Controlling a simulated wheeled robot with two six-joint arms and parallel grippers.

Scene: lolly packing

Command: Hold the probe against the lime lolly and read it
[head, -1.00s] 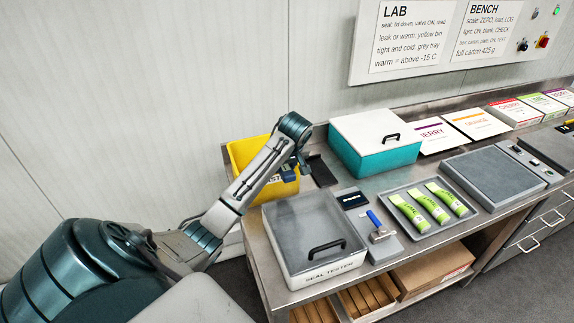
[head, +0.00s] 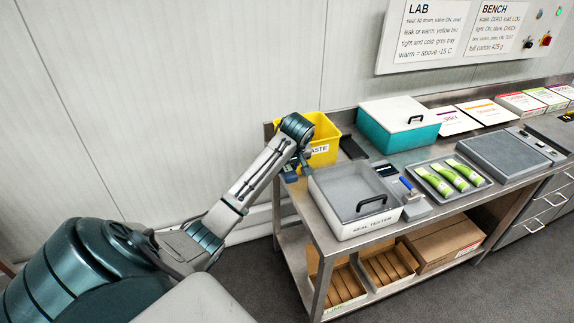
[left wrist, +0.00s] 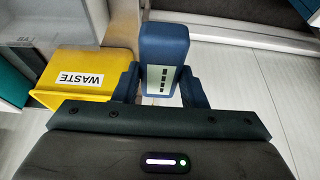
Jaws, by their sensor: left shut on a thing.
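Several lime-green packets, the lime lollies (head: 450,177), lie side by side on a grey tray (head: 425,184) on the steel bench. My left gripper (head: 291,168) is at the bench's left end, beside the yellow bin and well apart from the lollies. In the left wrist view, my left gripper (left wrist: 160,88) is shut on a dark blue probe (left wrist: 164,42). The probe's pale display (left wrist: 161,80) shows only dark dashes. The probe's tip is hidden. My right gripper is out of view.
The seal tester (head: 355,200), its lid down, stands between my left gripper and the tray. A yellow waste bin (head: 322,140) and a teal box with a white lid (head: 398,125) stand behind. A grey scale (head: 500,155) is right of the tray.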

